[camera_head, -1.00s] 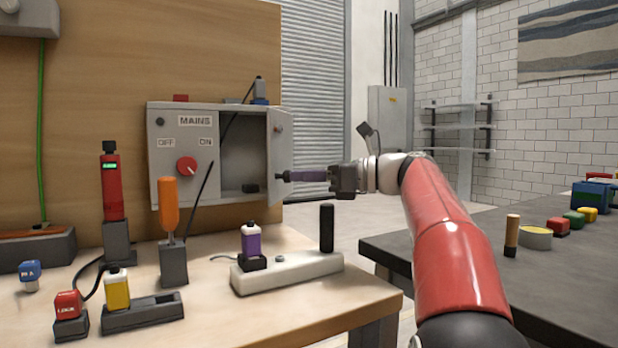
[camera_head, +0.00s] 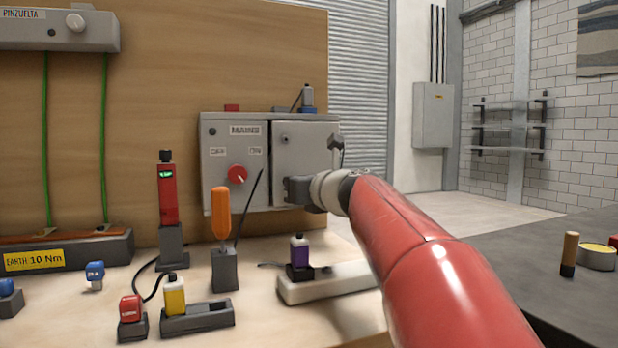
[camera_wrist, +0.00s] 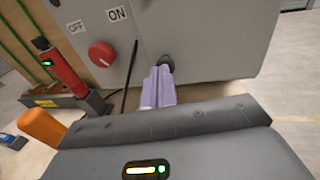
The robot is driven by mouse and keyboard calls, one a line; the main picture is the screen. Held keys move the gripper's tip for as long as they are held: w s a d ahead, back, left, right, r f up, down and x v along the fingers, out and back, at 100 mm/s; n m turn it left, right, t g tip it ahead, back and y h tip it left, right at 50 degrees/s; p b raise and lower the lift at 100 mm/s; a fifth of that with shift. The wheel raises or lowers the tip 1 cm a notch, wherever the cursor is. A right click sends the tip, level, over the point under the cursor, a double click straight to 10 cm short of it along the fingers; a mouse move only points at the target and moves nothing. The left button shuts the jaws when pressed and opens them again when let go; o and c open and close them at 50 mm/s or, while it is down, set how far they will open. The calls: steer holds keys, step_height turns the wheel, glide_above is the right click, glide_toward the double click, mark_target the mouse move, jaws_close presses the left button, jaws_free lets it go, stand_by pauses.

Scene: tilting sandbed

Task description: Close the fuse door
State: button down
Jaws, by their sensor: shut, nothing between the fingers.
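The fuse door (camera_head: 303,150) is a light grey panel on the right half of the grey mains box (camera_head: 222,150). It lies across the compartment and looks flush, or nearly flush, with the box front. In the wrist view the fuse door (camera_wrist: 215,45) fills the area right of the seam. My gripper (camera_wrist: 162,75) is shut and empty, its pale purple fingers pointing at the door's lower left, by a dark round knob (camera_wrist: 167,60). I cannot tell whether the fingertips touch. In the head view my gripper's body hides the fingers and the door's lower part.
The red switch knob (camera_head: 237,174) is on the box's left half. An orange-handled tool (camera_head: 221,213) and a red tester (camera_head: 167,195) stand in front of it. A purple bottle-like piece (camera_head: 299,252) stands on a white base (camera_head: 345,280) below my arm.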

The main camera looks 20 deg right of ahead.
steer(key=shift+w+a+r+p, duration=0.1)
steer(key=shift+w+a+p, duration=0.3)
steer(key=shift+w, duration=0.3)
steer(key=shift+a+r, duration=0.1)
